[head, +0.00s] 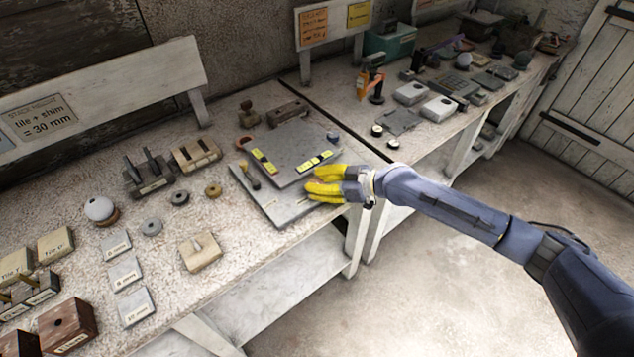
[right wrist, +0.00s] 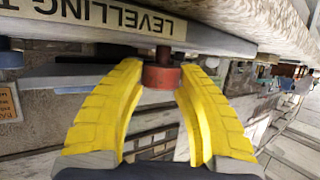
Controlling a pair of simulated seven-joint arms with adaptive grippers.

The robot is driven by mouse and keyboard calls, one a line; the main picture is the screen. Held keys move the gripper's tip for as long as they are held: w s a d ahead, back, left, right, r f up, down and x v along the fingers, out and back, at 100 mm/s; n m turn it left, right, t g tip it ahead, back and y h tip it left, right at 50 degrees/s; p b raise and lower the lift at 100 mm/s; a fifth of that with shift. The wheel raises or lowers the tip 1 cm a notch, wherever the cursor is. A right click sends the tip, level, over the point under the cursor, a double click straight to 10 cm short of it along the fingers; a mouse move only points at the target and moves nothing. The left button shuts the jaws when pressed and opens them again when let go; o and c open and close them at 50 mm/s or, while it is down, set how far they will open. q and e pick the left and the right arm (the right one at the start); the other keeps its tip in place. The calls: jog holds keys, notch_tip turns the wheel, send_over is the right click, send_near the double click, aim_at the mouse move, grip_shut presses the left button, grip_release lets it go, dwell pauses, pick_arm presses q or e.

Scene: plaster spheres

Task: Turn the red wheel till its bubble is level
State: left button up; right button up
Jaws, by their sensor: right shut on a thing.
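The levelling table is a grey tilting plate (head: 291,150) above a grey base slab (head: 268,203). Two yellow bubble vials lie on it, one at the left (head: 263,161) and one at the front right (head: 314,160); their bubbles are too small to read. The red wheel (right wrist: 161,76) sits on a screw under the plate's lettered edge in the right wrist view. My right gripper (right wrist: 160,80) has its yellow fingers on both sides of the wheel, shut on it. In the head view this gripper (head: 314,184) hides the wheel. My left gripper is not in view.
A blue wheel (head: 333,136) and an orange-brown wheel (head: 243,142) show at the plate's other corners. Labelled tiles (head: 124,273), a white sphere (head: 99,209) and a wooden block (head: 201,252) lie left on the bench.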

jog(key=o, duration=1.2)
jog(key=v, duration=1.2)
